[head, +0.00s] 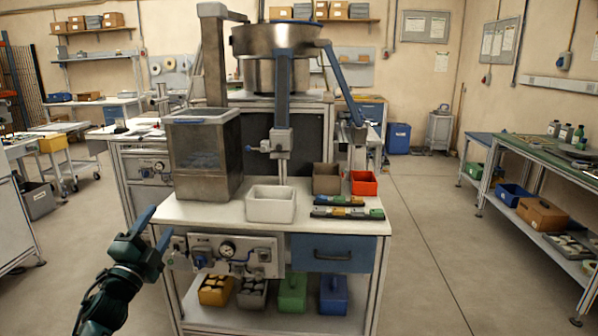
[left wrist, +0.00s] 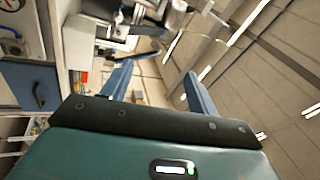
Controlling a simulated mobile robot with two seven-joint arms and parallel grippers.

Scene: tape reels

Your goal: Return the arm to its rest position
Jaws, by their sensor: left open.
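My left arm comes in at the lower left of the head view, and its dark teal gripper (head: 158,226) with blue fingers points up. The gripper is open and nothing shows between its fingers. In the picture it lies just left of the workbench's front left corner; whether it touches the bench cannot be told. In the left wrist view the two blue fingers (left wrist: 158,80) stand apart with an empty gap, and the room looks tilted behind them. My right gripper is in neither view.
A green-topped table (head: 545,150) stands at right. The floor between (head: 440,240) is clear.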

